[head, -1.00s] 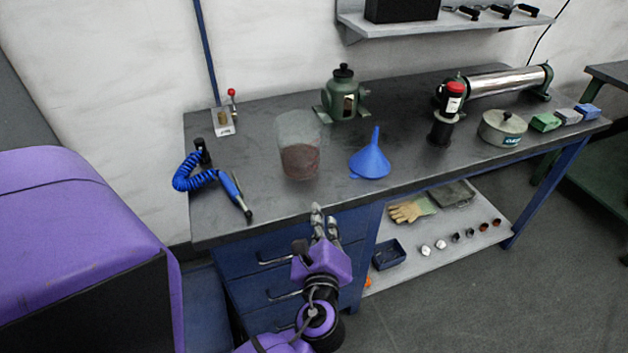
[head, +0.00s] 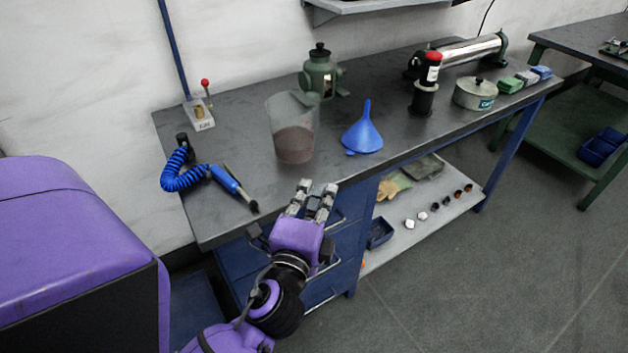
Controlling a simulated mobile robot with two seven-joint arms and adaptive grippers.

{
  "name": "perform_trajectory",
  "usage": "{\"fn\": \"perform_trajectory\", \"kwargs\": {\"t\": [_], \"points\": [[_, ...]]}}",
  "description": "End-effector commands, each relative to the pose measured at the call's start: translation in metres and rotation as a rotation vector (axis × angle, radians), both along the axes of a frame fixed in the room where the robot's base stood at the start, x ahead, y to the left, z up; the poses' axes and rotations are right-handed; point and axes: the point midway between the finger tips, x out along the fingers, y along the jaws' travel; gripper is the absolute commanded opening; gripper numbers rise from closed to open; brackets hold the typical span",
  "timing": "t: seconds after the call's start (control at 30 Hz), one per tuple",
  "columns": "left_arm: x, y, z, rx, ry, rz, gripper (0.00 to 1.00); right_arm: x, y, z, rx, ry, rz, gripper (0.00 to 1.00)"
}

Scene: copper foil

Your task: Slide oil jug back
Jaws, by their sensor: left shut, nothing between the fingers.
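The oil jug (head: 294,143) is a clear, see-through jug with dark reddish-brown liquid in its lower part. It stands upright on the dark bench top in the head view, left of the blue funnel. My left gripper (head: 316,188) is at the front edge of the bench, in front of the jug and a little to its right in the picture. Its fingers point towards the jug, apart from it. The gripper is shut with nothing in it. My right gripper is not in view.
The blue funnel (head: 363,136) stands right of the jug. A green vessel (head: 320,75) stands behind it. A blue coiled-hose tool (head: 222,178) lies at left. A black bottle with a red cap (head: 427,82) and a round tin (head: 475,94) stand further right. Bare bench lies around the jug.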

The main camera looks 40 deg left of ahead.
Motion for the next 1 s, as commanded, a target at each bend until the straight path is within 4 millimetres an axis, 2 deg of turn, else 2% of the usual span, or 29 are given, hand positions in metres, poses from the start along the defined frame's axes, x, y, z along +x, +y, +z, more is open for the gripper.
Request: {"fn": "perform_trajectory", "kwargs": {"t": [0.2, 0.4, 0.63, 1.0], "points": [[0.044, 0.016, 0.004, 0.004, -0.004, -0.001, 0.0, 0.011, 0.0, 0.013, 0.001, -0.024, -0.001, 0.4], [0.082, 0.031, 0.004, 0.004, -0.002, 0.001, 0.0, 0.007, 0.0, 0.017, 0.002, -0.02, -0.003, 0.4], [0.093, 0.06, 0.001, 0.005, 0.001, 0.002, 0.0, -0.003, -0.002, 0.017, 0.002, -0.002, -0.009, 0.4], [0.096, 0.067, 0.0, 0.002, 0.002, 0.002, 0.0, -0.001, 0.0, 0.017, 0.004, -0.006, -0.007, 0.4]]}}
